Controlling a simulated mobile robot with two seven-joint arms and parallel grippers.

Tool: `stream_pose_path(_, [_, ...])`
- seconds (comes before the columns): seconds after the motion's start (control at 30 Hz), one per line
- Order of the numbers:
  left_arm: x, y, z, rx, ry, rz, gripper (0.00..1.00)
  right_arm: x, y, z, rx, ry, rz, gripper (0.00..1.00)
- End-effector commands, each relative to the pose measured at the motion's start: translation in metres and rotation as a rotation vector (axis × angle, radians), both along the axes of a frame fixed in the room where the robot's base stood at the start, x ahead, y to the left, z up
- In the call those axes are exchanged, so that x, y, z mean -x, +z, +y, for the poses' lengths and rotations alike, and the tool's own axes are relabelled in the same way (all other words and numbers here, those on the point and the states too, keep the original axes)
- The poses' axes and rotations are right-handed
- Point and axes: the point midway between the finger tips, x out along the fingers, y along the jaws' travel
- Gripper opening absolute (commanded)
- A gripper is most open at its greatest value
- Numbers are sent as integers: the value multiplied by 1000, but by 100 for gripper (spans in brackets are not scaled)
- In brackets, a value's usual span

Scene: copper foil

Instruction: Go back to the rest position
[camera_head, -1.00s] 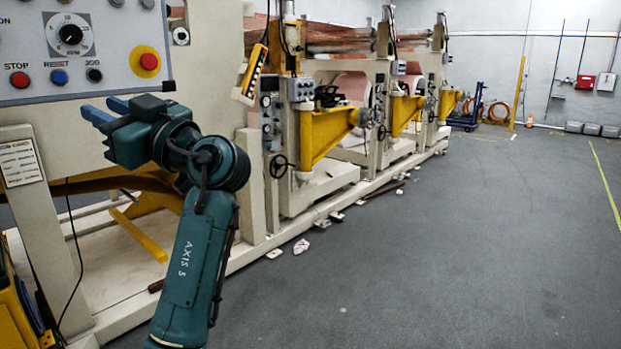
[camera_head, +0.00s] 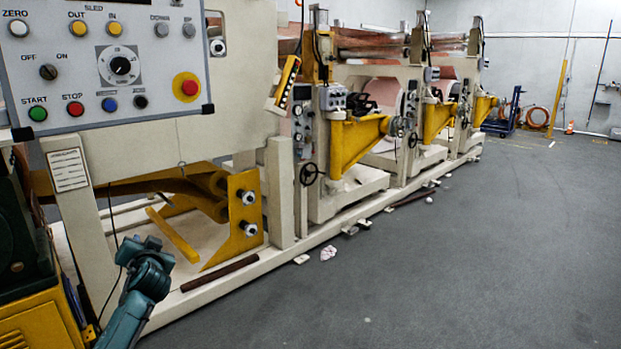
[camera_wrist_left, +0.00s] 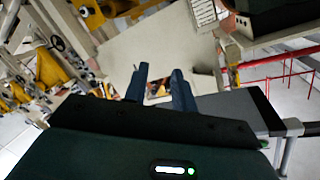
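My left arm (camera_head: 145,285) shows low at the left in the head view, in front of the machine's base. Its gripper fingers cannot be made out clearly there. In the left wrist view, the left gripper (camera_wrist_left: 160,70) shows two blue fingers standing apart, with nothing held between them. My right gripper is in neither view.
A control panel (camera_head: 110,60) with buttons and a red stop knob hangs at the upper left. The cream machine's base rail (camera_head: 215,285) runs away to the right. A white scrap (camera_head: 328,254) lies on the floor. The grey floor (camera_head: 470,265) at right is open.

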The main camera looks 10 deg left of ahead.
Motion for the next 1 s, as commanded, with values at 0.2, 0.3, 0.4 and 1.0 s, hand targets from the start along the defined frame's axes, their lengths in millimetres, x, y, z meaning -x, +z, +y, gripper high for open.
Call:
stream_pose_path(0.2, [-29, -1, -58, 170, -315, -76, 26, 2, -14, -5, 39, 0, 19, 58])
stream_pose_path(0.3, [-35, 7, -77, 229, -417, -136, 26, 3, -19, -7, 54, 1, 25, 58])
stream_pose_path(0.4, [-37, 14, -94, 283, -500, -200, 26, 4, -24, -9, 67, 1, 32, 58])
stream_pose_path(1.0, [200, -221, -246, 535, -643, 174, 26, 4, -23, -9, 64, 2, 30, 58])
